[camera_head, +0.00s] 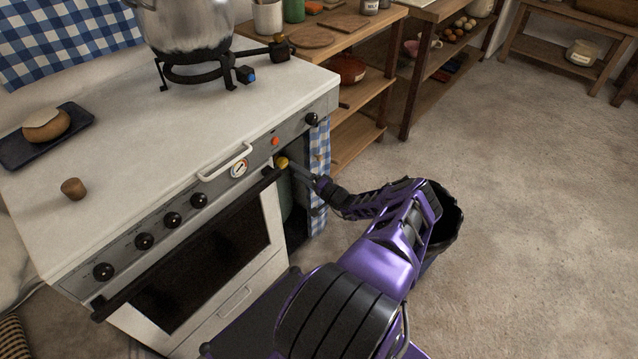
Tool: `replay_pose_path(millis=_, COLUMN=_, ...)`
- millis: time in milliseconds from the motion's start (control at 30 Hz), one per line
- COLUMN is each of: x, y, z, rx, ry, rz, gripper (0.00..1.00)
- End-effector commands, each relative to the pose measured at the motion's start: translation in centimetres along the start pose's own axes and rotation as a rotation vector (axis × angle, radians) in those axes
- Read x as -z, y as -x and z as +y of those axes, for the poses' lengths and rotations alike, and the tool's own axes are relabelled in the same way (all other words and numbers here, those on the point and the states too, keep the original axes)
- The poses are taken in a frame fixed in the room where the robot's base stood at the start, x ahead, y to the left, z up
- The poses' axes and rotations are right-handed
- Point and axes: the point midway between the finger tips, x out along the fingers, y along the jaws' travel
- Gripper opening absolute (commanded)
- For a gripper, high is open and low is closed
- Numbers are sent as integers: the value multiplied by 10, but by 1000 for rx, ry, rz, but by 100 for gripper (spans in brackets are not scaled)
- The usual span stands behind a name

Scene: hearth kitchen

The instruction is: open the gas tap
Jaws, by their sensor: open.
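A small yellow knob (282,162), which looks like the gas tap, shows at the open bay on the right end of the white stove. Below it a green gas cylinder (285,195) stands partly hidden inside the bay. My gripper (298,170) reaches in from the right, with its fingertips close beside the yellow knob. It is open. I cannot tell whether the fingers touch the knob or stand around it. Which way the tap is turned is too small to tell.
The stove (150,130) has a row of black knobs and an oven door with a dark bar. A metal pot (190,25) sits on a burner on top. A checked curtain (318,170) hangs right of the bay. A dark bin (448,220) stands behind my arm. Floor at right is clear.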

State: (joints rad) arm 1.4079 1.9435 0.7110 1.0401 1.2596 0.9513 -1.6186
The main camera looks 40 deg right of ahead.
Motion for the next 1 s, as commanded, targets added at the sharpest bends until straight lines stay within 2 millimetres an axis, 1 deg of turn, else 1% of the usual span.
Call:
replay_pose_path(millis=33, x=2, y=15, z=-2, rx=-2, ry=-2, rz=3, gripper=81)
replay_pose_path(millis=200, x=2, y=55, z=-1, rx=-1, ry=0, rz=3, gripper=81)
replay_pose_path(millis=300, x=1, y=75, z=-1, rx=-1, ry=-1, rz=2, gripper=81)
replay_pose_path(millis=400, x=1, y=89, z=0, rx=-1, ry=0, rz=1, gripper=81)
replay_pose_path(millis=500, x=0, y=99, z=0, rx=-1, ry=0, rz=1, gripper=81)
replay_pose_path(millis=600, x=0, y=103, z=0, rx=1, ry=0, rz=0, gripper=81)
replay_pose_path(millis=1000, x=0, y=104, z=0, rx=0, ry=0, rz=0, gripper=81)
